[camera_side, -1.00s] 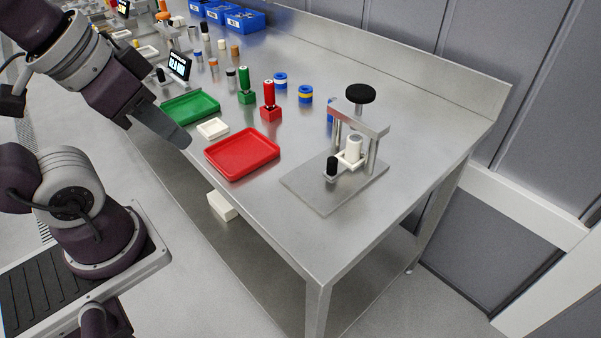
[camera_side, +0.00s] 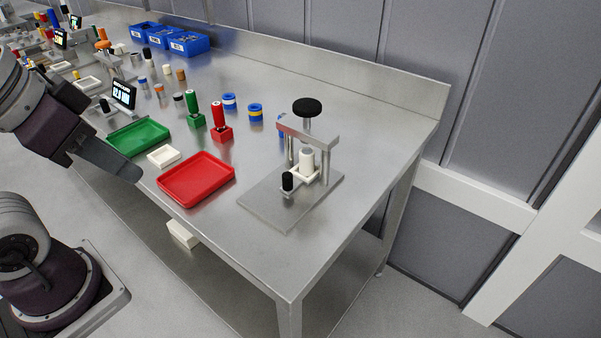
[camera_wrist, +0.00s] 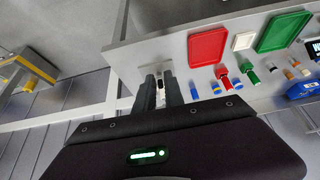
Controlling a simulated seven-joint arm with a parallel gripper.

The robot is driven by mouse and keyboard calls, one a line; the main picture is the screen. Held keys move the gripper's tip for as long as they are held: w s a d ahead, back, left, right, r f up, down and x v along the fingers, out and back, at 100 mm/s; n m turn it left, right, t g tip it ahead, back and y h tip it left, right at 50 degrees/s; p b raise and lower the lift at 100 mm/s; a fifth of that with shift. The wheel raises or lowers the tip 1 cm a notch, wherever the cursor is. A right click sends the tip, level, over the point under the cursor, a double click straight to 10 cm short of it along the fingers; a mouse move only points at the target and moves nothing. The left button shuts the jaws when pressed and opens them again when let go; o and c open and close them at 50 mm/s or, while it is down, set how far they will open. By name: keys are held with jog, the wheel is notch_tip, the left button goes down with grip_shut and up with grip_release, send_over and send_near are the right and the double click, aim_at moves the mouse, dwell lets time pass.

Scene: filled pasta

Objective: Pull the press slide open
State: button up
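The press stands on a grey base plate (camera_side: 270,212) near the table's right end in the side view. It has a black round knob (camera_side: 307,107) on top and a metal crossbar on posts. Its white slide (camera_side: 296,181) has a black handle (camera_side: 287,182) at the front and carries a white cylinder (camera_side: 307,160) under the crossbar. My gripper (camera_side: 137,174) is beyond the table's front edge, left of the red tray and well apart from the press. In the wrist view my gripper (camera_wrist: 160,82) shows two separated fingers with the press partly visible between them; it is open and empty.
A red tray (camera_side: 197,181), a white dish (camera_side: 163,157) and a green tray (camera_side: 138,137) lie left of the press. Red (camera_side: 222,134) and green (camera_side: 196,122) handled blocks and blue rings stand behind. The table right of the press is clear.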

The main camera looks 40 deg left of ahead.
jog(key=o, duration=0.5)
jog(key=w+m+g, duration=0.1)
jog(key=w+m, duration=0.1)
jog(key=w, duration=0.5)
jog(key=shift+f+y, duration=0.3)
jog(key=shift+f, duration=0.15)
jog(key=m+g+h, duration=0.1)
jog(key=m+h, duration=0.3)
jog(key=m, duration=0.3)
send_over(287, 174)
jog(key=s+a, duration=0.2)
notch_tip(287, 174, down, 13)
jog(key=x, duration=0.6)
jog(key=shift+w+d+f, duration=0.15)
jog(key=shift+f, duration=0.3)
grip_shut()
